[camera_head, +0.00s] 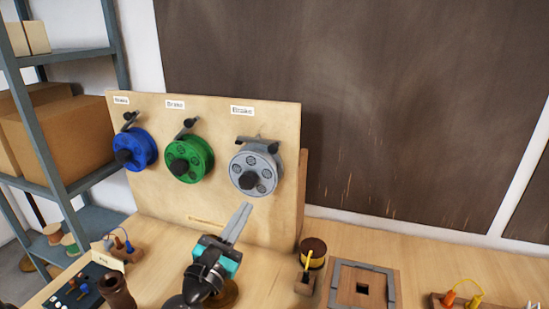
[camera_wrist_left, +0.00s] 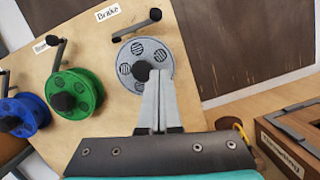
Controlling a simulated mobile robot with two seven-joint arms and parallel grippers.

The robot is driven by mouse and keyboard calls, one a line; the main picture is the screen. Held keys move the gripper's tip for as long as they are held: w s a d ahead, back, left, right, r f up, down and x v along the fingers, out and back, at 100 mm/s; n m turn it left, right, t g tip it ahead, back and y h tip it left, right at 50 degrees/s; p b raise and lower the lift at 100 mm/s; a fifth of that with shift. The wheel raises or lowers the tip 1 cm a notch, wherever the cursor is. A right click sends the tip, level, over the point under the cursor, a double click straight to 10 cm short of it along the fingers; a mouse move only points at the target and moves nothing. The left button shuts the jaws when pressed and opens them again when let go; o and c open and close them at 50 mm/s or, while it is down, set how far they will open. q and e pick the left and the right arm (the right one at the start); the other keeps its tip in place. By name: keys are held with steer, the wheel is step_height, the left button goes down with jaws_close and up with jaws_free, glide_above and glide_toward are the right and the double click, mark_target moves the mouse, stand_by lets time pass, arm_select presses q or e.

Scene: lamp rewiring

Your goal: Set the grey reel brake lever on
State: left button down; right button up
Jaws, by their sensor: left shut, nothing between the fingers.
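The grey reel (camera_head: 254,168) hangs at the right of an upright wooden board. Its brake lever (camera_head: 258,140) sits just above the reel, lying nearly flat across its top in the head view. In the left wrist view the grey reel (camera_wrist_left: 143,60) is straight ahead, and its lever (camera_wrist_left: 138,26) with a black knob is above it. My left gripper (camera_head: 246,208) is shut and empty, its fingertips pointing up just below the grey reel. In the left wrist view the fingertips (camera_wrist_left: 159,78) overlap the reel's lower part; contact cannot be told. My right gripper is not in view.
A green reel (camera_head: 189,159) and a blue reel (camera_head: 134,149) hang to the left, their levers angled upward. Shelves (camera_head: 60,120) stand at left.

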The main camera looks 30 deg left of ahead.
mark_target(268, 169)
arm_select(q)
steer(key=p+x, duration=0.1)
steer(key=x, duration=0.4)
steer(key=p+x, duration=0.1)
steer(key=x, duration=0.4)
steer(key=shift+r+p, duration=0.25)
steer(key=shift+p, duration=0.1)
steer(key=shift+d+r+p, duration=0.3)
steer(key=shift+r+p, duration=0.65)
steer(key=shift+d+r+p, duration=0.25)
steer(key=shift+r+p, duration=0.65)
steer(key=shift+p, duration=0.05)
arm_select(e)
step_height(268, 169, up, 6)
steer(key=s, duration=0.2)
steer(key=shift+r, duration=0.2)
